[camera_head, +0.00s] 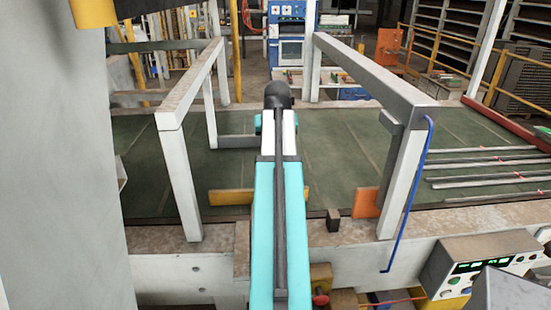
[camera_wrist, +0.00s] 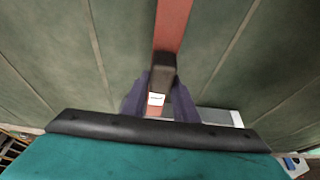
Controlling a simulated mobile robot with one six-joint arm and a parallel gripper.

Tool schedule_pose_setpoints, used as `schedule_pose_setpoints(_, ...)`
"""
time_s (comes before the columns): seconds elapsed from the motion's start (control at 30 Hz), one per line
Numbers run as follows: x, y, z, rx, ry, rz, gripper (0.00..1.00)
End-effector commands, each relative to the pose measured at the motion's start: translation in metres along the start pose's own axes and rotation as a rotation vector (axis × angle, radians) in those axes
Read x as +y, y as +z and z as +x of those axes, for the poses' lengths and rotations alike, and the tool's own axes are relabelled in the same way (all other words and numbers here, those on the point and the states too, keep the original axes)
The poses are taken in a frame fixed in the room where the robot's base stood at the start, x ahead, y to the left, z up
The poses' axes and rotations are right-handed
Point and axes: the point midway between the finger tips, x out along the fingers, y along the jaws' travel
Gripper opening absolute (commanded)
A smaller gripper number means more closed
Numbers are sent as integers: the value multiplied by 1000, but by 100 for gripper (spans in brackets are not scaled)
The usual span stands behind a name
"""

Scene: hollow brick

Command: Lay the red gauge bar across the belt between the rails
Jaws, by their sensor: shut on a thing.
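In the wrist view, the red gauge bar (camera_wrist: 173,22) runs up and away through the middle of the picture, with a dark block (camera_wrist: 165,66) around it and a small white label near my gripper. My gripper (camera_wrist: 160,95) is shut on the bar, with a dark finger on each side. The green belt (camera_wrist: 60,45) fills the background; it also shows in the head view (camera_head: 150,150). A left rail (camera_head: 190,85) and a right rail (camera_head: 370,80) stand on white posts over the belt. In the head view my arm hides the gripper and bar.
A yellow plate (camera_head: 231,196), an orange plate (camera_head: 366,203) and a small black block (camera_head: 333,220) stand along the belt's near edge. Several grey rods (camera_head: 485,178) lie at the right. A control box (camera_head: 480,262) with green displays is front right. A pale column blocks the left.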

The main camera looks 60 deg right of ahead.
Motion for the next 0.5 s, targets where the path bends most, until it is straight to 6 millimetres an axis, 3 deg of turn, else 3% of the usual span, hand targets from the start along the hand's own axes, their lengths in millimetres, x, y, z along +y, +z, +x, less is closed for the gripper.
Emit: schedule_pose_setpoints(0.5,1,14,33,-1,0,1,0)
